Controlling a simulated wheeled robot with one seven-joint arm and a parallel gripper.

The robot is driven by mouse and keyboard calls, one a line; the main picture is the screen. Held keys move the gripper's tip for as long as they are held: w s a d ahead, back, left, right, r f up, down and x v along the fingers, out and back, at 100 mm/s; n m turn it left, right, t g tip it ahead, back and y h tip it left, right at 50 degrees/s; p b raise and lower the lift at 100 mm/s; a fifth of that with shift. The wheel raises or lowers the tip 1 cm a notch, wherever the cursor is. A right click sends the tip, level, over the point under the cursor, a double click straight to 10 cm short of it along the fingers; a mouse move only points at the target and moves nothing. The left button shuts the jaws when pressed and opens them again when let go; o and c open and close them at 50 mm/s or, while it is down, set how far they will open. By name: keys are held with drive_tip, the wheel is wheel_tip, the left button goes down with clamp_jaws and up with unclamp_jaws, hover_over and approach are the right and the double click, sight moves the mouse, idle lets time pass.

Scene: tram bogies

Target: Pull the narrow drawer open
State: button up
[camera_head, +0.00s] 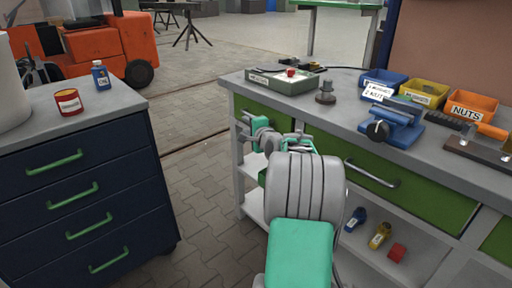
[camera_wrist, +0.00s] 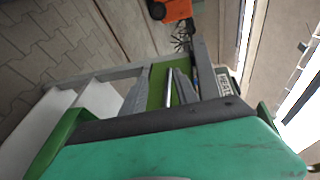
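The narrow drawer (camera_head: 270,108) is the small green front at the left end of the grey workbench. It looks flush with the bench and is partly covered by my arm. My gripper (camera_head: 250,124) is at this front, by the grey handle (camera_head: 244,117). In the wrist view the green drawer front (camera_wrist: 156,88) and its bar handle (camera_wrist: 168,91) show between the dark fingers of my gripper (camera_wrist: 161,88). The fingers are apart, with a visible gap to the left of the bar. I cannot tell whether either finger touches the handle.
A wide green drawer (camera_head: 425,192) with a grey handle sits to the right. The bench top (camera_head: 345,107) holds a grey tray (camera_head: 284,81), a blue vise (camera_head: 392,122) and several bins. A dark blue cabinet (camera_head: 125,150) stands at left. Paved floor (camera_head: 200,180) lies clear between.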

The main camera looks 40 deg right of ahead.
drive_tip(key=s+d+f+m+t+h, duration=0.1)
drive_tip(key=s+d+f+m+h, duration=0.15)
drive_tip(key=d, duration=0.35)
drive_tip(key=shift+y, duration=0.45)
drive_tip(key=x, duration=0.2)
drive_tip(key=r+b+x, duration=0.1)
drive_tip(key=x, duration=0.2)
drive_tip(key=b+x, duration=0.1)
drive_tip(key=x, duration=0.2)
drive_tip(key=shift+w+a+r, duration=0.1)
drive_tip(key=shift+w+r, duration=0.15)
clamp_jaws()
